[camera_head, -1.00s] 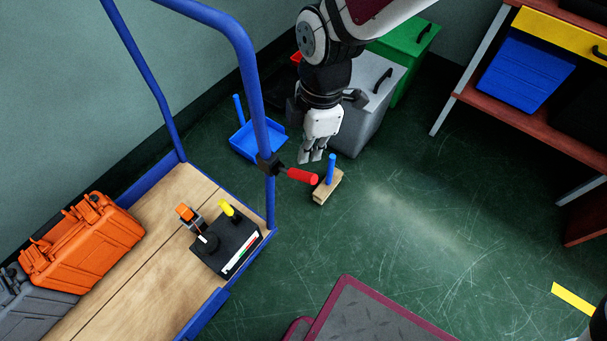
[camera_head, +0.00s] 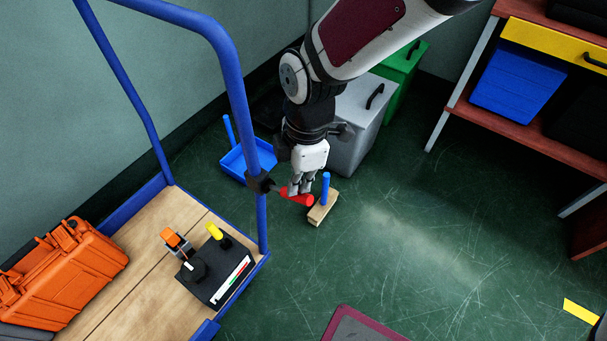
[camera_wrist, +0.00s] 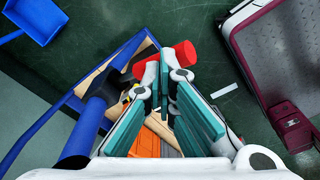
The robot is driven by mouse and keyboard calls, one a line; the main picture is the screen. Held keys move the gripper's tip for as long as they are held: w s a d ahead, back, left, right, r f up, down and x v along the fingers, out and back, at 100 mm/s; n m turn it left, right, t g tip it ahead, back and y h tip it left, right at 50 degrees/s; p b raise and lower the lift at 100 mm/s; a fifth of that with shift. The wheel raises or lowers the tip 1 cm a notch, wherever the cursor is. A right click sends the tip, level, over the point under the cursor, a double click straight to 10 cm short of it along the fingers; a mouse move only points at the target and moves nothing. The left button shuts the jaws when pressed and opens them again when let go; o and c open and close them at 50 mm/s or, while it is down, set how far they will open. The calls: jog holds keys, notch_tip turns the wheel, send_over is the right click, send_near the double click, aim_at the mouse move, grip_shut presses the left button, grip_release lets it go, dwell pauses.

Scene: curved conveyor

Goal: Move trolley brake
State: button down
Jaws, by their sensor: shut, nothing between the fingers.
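The trolley brake is a red-gripped lever (camera_head: 303,199) on a black clamp (camera_head: 260,182) fixed to the blue upright of the trolley (camera_head: 262,225). The lever sticks out to the right of the post. My gripper (camera_head: 299,190) is shut and empty, right at the lever, with its fingers overlapping the lever's middle in the head view. In the wrist view the red handle (camera_wrist: 180,57) shows just beyond the fingertips of my gripper (camera_wrist: 165,75). I cannot tell whether the fingers touch it.
On the trolley deck are an orange case (camera_head: 70,270) and a black control box (camera_head: 215,277). A wooden-headed broom (camera_head: 322,208) is right of the lever. A blue dustpan (camera_head: 235,163), grey bin (camera_head: 358,120) and green bin (camera_head: 403,65) stand behind.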

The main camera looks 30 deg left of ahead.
jog(key=shift+f+b, duration=1.35)
jog(key=shift+f, duration=0.9)
jog(key=shift+r, duration=0.1)
jog(key=shift+w+d+r+p, duration=0.25)
jog(key=shift+w+d+p, duration=0.25)
jog(key=shift+w+p, duration=0.05)
jog(key=shift+w+d+r+p, duration=0.25)
jog(key=shift+w+d+p, duration=0.25)
jog(key=shift+w+p, duration=0.05)
notch_tip(320, 180, up, 12)
send_over(299, 195)
jog(key=w+d, duration=0.2)
jog(key=w, duration=0.2)
